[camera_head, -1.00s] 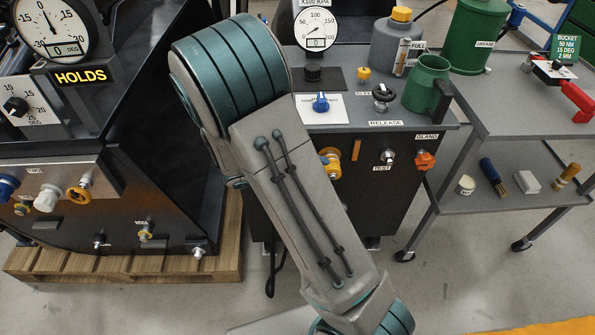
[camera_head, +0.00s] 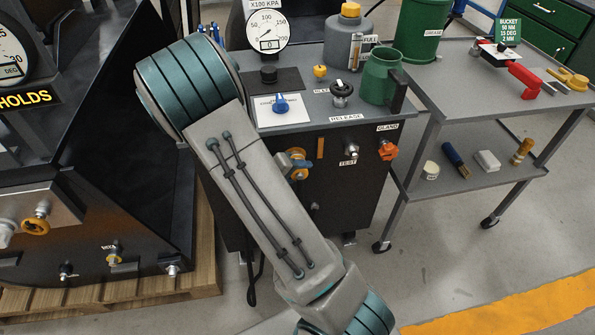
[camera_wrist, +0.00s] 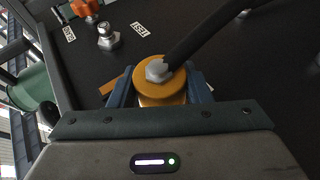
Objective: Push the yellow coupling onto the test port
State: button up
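The yellow coupling (camera_wrist: 160,92) with a grey hex nut and a black hose sits between my gripper's (camera_wrist: 160,95) two blue fingers in the wrist view; they press close on both sides, so it looks held. It also shows in the head view (camera_head: 299,172), partly behind my arm, in front of the dark panel, left of an orange strip. I cannot tell whether it touches anything behind. The test port (camera_head: 350,153), a bare metal fitting above the TEST label, is right of the coupling; in the wrist view the port (camera_wrist: 108,38) is at upper left.
An orange gland fitting (camera_head: 388,150) is just right of the test port. A green mug (camera_head: 380,77) and the black release knob (camera_head: 341,90) are on the bench top above. A grey cart (camera_head: 440,190) stands at right. My arm covers the panel's left part.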

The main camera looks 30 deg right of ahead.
jog(key=c, duration=0.3)
jog(key=shift+s+a+b, duration=0.2)
jog(key=shift+s+b, duration=0.2)
jog(key=shift+s, duration=0.3)
jog(key=shift+s+a+b, duration=0.2)
jog(key=shift+s+b, duration=0.2)
jog(key=shift+s, duration=0.25)
jog(key=shift+s+a+b, duration=0.2)
jog(key=shift+s+b, duration=0.2)
jog(key=shift+s, duration=0.3)
jog(key=s+b, duration=0.1)
jog(key=s, duration=0.1)
jog(key=s+a+b, duration=0.1)
jog(key=s, duration=0.1)
